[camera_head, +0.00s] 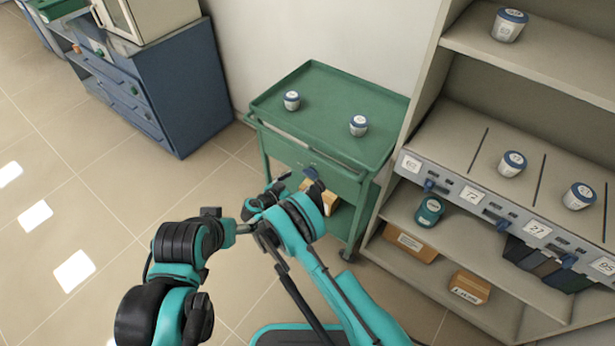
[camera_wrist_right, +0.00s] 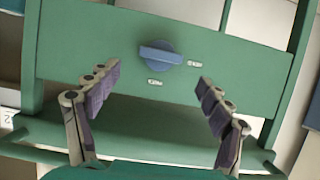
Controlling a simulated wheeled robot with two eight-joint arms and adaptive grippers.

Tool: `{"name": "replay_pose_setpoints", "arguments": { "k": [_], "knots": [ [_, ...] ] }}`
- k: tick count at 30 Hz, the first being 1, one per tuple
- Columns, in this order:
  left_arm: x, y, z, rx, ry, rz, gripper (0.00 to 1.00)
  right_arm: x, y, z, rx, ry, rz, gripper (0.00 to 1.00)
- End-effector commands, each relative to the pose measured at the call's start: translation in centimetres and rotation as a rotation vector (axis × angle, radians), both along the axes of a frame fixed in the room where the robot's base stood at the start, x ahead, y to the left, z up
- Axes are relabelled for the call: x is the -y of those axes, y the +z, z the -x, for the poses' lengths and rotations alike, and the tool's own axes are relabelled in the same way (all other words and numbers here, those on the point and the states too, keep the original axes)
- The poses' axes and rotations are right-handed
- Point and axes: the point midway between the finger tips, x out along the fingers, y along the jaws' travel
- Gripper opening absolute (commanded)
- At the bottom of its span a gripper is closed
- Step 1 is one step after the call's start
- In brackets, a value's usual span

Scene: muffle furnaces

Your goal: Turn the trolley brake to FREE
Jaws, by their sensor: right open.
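The green trolley (camera_head: 330,95) stands against the wall, with its front panel facing me. The blue brake knob (camera_wrist_right: 160,54) sits on that green panel in the right wrist view. Its bar lies nearly level, slightly lower at the right end. One small white label is near its right end and another is below it; I cannot read them clearly. My right gripper (camera_head: 297,178) is in front of the trolley. In the wrist view it (camera_wrist_right: 158,82) is open and empty, its fingers below and either side of the knob, apart from it. My left gripper is not seen.
A shelf unit (camera_head: 455,120) with jars and boxes is close on the right. A blue cabinet (camera_head: 180,90) stands at the left. The tiled floor between is clear.

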Motion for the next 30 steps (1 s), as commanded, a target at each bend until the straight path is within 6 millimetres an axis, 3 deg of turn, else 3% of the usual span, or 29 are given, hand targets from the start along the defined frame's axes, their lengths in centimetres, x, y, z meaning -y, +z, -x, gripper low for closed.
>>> {"name": "replay_pose_setpoints", "arguments": {
  "k": [9,20,26,30],
  "knots": [
    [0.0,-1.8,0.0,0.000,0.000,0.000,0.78,2.6,-2.0,-3.5,-0.002,-0.001,-0.001,0.79],
    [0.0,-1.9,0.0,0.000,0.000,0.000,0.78,3.0,-2.1,-4.1,-0.002,0.000,0.000,0.79],
    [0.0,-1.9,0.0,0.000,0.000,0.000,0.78,3.0,-2.1,-4.1,-0.002,0.000,0.000,0.29],
    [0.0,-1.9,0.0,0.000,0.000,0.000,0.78,3.0,-2.1,-4.1,-0.002,0.001,-0.001,0.29]
  ]
}}
